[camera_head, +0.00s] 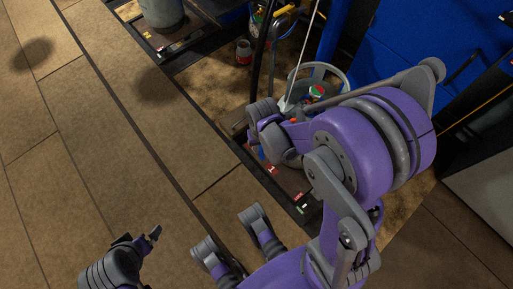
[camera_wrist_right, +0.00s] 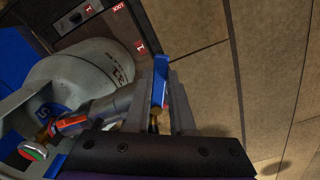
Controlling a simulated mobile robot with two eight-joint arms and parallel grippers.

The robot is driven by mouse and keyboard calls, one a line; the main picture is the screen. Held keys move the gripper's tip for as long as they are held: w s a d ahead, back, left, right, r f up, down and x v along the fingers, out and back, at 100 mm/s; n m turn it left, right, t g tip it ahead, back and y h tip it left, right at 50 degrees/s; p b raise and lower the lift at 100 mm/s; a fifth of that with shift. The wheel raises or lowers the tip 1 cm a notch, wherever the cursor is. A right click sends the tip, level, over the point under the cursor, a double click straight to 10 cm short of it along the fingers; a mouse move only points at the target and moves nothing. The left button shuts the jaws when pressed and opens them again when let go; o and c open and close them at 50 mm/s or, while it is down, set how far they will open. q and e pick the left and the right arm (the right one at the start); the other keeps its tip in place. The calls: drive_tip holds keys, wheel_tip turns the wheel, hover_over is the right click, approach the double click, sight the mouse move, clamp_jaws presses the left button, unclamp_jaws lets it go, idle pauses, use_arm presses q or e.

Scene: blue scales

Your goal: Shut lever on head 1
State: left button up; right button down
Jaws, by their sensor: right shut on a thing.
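The blue lever (camera_wrist_right: 160,82) stands between the two fingers of my right gripper (camera_wrist_right: 160,98) in the right wrist view, with a brass part below it. The gripper is shut on it. In the head view my right arm hides most of this spot, and the fingertips are not clear there. My left gripper (camera_head: 142,240) is at the lower left of the head view, over bare floor and far from the lever; its opening is unclear.
A red and green round cap (camera_wrist_right: 33,152) sits left of my right gripper. Red number tags (camera_wrist_right: 139,46) mark the dark platform edge. A grey container (camera_head: 162,12) and a blue panel (camera_head: 420,50) stand farther back. The brown floor (camera_head: 90,120) at left is clear.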

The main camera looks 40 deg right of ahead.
drive_tip(key=shift+s+d+n, duration=0.1)
drive_tip(key=shift+d+n, duration=0.4)
drive_tip(key=shift+n, duration=0.45)
drive_tip(key=shift+s+d+n, duration=0.1)
drive_tip(key=shift+d+n, duration=0.35)
drive_tip(key=shift+n, duration=0.55)
drive_tip(key=shift+s+d+n, duration=0.1)
drive_tip(key=shift+d+n, duration=0.4)
drive_tip(key=shift+n, duration=0.45)
drive_tip(key=c, duration=0.8)
unclamp_jaws()
drive_tip(key=shift+o, duration=0.2)
drive_tip(key=shift+r, duration=0.1)
wheel_tip(320, 180, up, 11)
drive_tip(key=p, duration=0.4)
